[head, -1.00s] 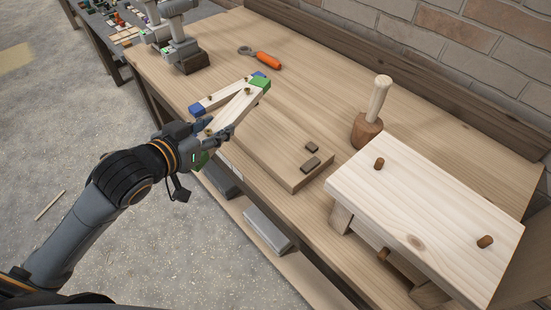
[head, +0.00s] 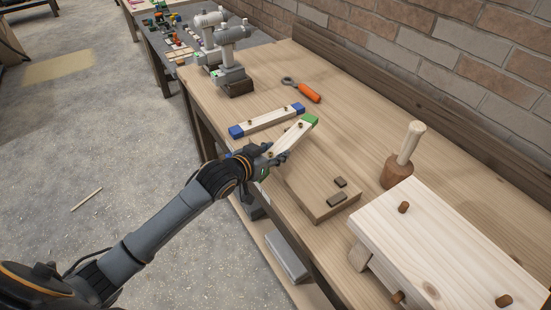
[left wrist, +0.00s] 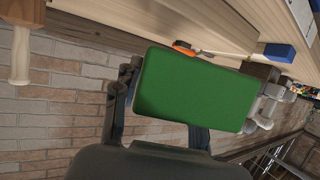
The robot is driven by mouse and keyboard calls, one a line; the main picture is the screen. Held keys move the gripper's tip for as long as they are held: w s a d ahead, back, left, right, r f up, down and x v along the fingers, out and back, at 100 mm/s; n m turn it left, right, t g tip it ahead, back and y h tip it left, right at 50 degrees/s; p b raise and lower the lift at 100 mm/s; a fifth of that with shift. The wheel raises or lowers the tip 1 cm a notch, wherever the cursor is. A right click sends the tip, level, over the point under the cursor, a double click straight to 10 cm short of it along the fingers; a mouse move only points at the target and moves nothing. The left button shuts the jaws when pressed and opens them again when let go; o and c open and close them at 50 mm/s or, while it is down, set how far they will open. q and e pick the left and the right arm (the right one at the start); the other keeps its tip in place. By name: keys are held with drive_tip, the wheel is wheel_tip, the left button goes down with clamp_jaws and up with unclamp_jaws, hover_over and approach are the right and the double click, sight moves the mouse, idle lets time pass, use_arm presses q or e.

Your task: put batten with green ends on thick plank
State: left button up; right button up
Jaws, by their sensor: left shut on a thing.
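The batten with green ends (head: 292,139) is pale wood with small knobs on top. My left gripper (head: 272,158) is shut on it near its near end, and the far green end points away over the bench. In the left wrist view a green end (left wrist: 195,90) fills the middle, between the gripper fingers (left wrist: 160,112). The thick plank (head: 312,172) is a plain wooden board lying on the bench, with two dark blocks on it. The batten is held beside and partly over its far left end; I cannot tell the height. My right gripper is not in view.
A batten with blue ends (head: 267,121) lies just behind. A pale pegged stool (head: 435,240) is at the right.

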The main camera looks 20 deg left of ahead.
use_arm(q)
drive_tip(key=shift+w+f, duration=0.45)
drive_tip(key=shift+w, duration=0.05)
drive_tip(key=shift+f+p, duration=0.5)
drive_tip(key=shift+f, duration=1.05)
drive_tip(key=shift+f, duration=0.15)
drive_tip(key=o, duration=1.3)
drive_tip(key=shift+c, duration=0.2)
drive_tip(key=shift+s, duration=0.15)
drive_tip(key=b+v, duration=0.1)
drive_tip(key=v, duration=1.1)
